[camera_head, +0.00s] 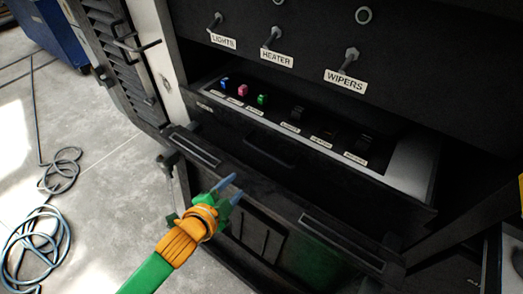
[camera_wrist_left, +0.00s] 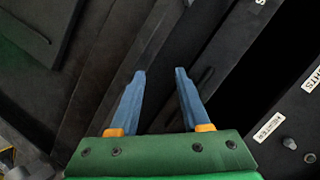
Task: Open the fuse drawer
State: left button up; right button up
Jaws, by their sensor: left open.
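The fuse drawer (camera_head: 330,185) is a black drawer in the dark panel, standing out with its inside showing. Blue, pink and green fuses and several black ones sit in it behind white labels. A dark bar handle (camera_head: 268,154) is on its front; it also shows in the left wrist view (camera_wrist_left: 204,82), beyond the fingertips. My left gripper (camera_head: 231,188) has blue fingers. It is open and empty, below and left of the handle in the head view and apart from it. In the left wrist view my left gripper (camera_wrist_left: 160,75) has a clear gap between its fingers. My right gripper is not in view.
Switches labelled LIGHTS (camera_head: 223,41), HEATER (camera_head: 277,57) and WIPERS (camera_head: 345,81) are above the drawer. A dark ledge (camera_head: 285,205) runs below it. A louvred panel with a bar handle (camera_head: 137,46) is at left. A hose (camera_head: 35,235) lies coiled on the floor.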

aim_at(265, 151)
pick_arm(q)
jog(key=w+d+r+m+h, duration=0.1)
jog(key=w+d+m, duration=0.1)
jog(key=w+m, duration=0.1)
jog(key=w+d+r+m+t+h, duration=0.1)
jog(key=w+d+m+h, duration=0.1)
jog(key=w+d+m, duration=0.1)
jog(key=w+d+r+m+h, duration=0.1)
jog(key=w+d+r+m, duration=0.1)
jog(key=m, duration=0.1)
jog(key=shift+w+d+h, duration=0.3)
jog(key=shift+w+d, duration=0.05)
jog(key=shift+w, duration=0.05)
jog(key=shift+s, duration=0.1)
jog(key=shift+c, duration=0.3)
grip_shut()
dwell(0.6)
